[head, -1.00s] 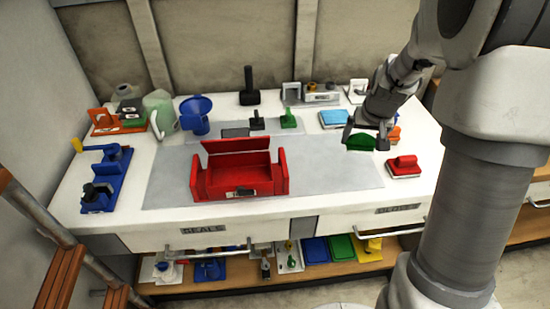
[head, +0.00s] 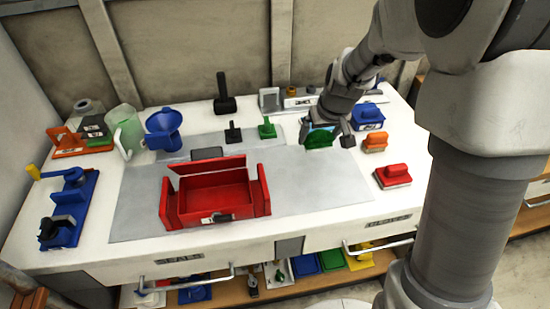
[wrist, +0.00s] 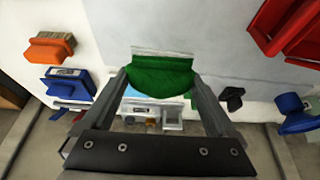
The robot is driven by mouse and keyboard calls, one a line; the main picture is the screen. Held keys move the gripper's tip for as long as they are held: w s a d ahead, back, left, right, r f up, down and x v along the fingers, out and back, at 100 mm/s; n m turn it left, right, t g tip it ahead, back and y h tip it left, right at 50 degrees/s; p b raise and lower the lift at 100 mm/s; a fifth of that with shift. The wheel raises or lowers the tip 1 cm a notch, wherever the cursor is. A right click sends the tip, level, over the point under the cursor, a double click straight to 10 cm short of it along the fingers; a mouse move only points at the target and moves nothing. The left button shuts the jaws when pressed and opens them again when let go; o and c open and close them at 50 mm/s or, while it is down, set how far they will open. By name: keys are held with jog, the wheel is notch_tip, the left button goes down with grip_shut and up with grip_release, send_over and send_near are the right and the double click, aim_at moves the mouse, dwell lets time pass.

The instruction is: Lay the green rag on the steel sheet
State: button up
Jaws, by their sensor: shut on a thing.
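An open red box (head: 215,195) stands on the left half of the sheet. A red-handled block (head: 393,176) and an orange one (head: 374,143) are on the right. A small green tool (head: 267,128) and a blue funnel (head: 163,128) stand behind. The sheet's right front is clear.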

send_over(287, 157)
jog(key=s, duration=0.1)
jog(key=f, duration=0.5)
jog(key=shift+s+d, duration=0.1)
jog(key=shift+s, duration=0.1)
jog(key=shift+f, duration=1.85)
jog(key=shift+b, duration=0.3)
jog(key=shift+f, duration=0.2)
jog(key=o, duration=1)
jog(key=shift+c, duration=0.2)
jog(key=shift+r, duration=0.1)
